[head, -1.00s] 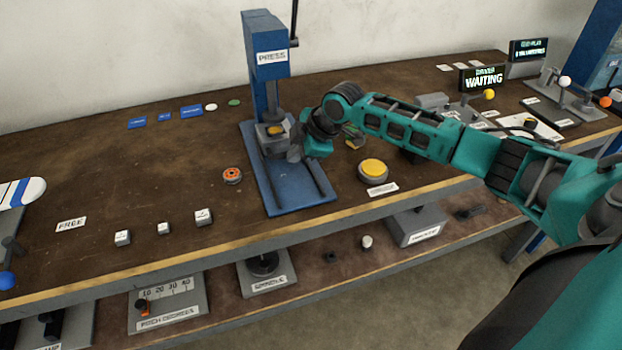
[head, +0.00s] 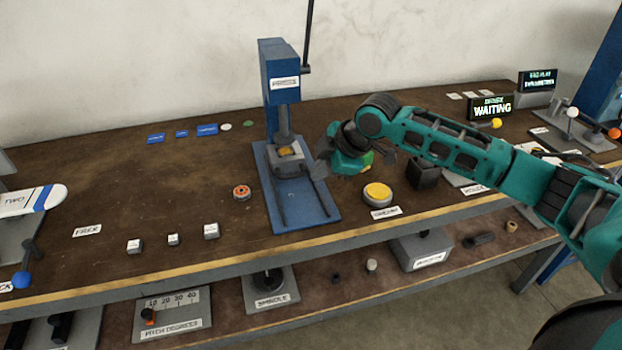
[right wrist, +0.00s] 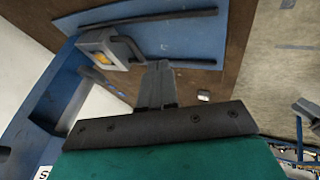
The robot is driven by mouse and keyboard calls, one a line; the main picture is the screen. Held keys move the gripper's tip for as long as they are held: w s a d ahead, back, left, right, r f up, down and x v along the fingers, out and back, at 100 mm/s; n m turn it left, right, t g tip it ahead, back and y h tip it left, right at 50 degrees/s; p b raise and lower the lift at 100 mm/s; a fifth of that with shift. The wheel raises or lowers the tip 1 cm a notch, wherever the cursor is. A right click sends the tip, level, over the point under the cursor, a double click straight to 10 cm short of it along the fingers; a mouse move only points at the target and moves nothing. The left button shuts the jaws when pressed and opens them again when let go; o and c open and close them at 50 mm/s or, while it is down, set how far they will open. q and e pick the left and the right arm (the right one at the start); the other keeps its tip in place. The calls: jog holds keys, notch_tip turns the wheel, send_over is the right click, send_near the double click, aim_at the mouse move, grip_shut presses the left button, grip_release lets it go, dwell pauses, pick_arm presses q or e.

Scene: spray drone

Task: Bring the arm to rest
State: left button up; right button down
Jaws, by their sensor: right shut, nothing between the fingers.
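My right arm reaches in from the right in the head view. Its gripper (head: 322,168) hangs above the table, just right of the blue press (head: 281,75), and seems apart from it. In the right wrist view the two fingers (right wrist: 155,85) are together with nothing between them. The press's grey block with a yellow piece (head: 286,154) sits on the blue base; it also shows in the right wrist view (right wrist: 105,52). My left gripper is not in view.
A yellow button (head: 377,193) stands right of the press base, below my right arm. A dark block (head: 424,172) is behind it. An orange-red round part (head: 242,192) and small labelled cubes (head: 211,230) lie left. A screen reading WAITING (head: 492,107) stands at the back right.

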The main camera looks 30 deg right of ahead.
jog(key=v, duration=0.4)
jog(key=s+a+f+m+g, duration=0.1)
jog(key=s+a+f+m, duration=0.1)
jog(key=s+a+f, duration=0.95)
jog(key=s+d+f+m+g+h, duration=0.1)
jog(key=s+m+h, duration=0.2)
jog(key=s+m, duration=1.05)
jog(key=w+a+f+n+t+y, duration=0.2)
jog(key=w+a+f+n+t, duration=0.1)
jog(key=f, duration=0.6)
jog(key=shift+w+n+t, duration=0.45)
jog(key=shift+w+t, duration=0.75)
jog(key=shift+t, duration=0.7)
